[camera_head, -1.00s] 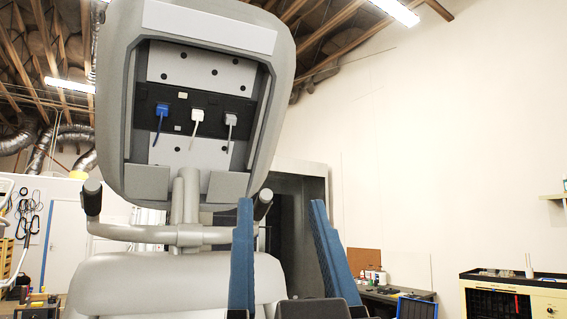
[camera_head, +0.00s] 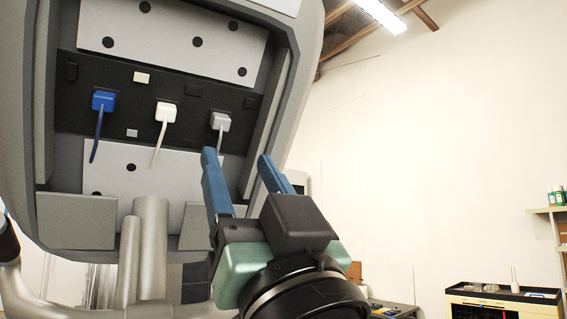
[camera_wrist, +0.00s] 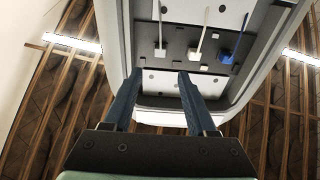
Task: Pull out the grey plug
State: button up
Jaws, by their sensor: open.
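The grey plug (camera_head: 220,122) sits in the black socket strip (camera_head: 145,120) on the machine's back panel, the rightmost of three plugs, with its cord hanging down. In the wrist view the grey plug (camera_wrist: 160,52) is the leftmost, seen between and beyond my fingertips. My gripper (camera_head: 237,155) is open and empty, its blue fingers pointing up at the panel. In the head view the left fingertip is just below the grey plug and overlaps its cord. In the wrist view my gripper (camera_wrist: 159,73) also looks apart from the plug.
A white plug (camera_head: 165,112) and a blue plug (camera_head: 103,101) sit left of the grey one. A raised grey housing rim (camera_head: 300,100) surrounds the recessed panel. Grey blocks (camera_head: 76,221) and tubes (camera_head: 150,240) lie below. The right side is open room.

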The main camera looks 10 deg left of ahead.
aim_at(222, 125)
jog(key=p+x, duration=0.4)
jog(key=x, duration=0.4)
jog(key=shift+w+a+r, duration=0.15)
jog(key=shift+r, duration=0.05)
jog(key=shift+w+a+r+p, duration=0.3)
jog(key=shift+w, duration=0.1)
grip_shut()
dwell(0.7)
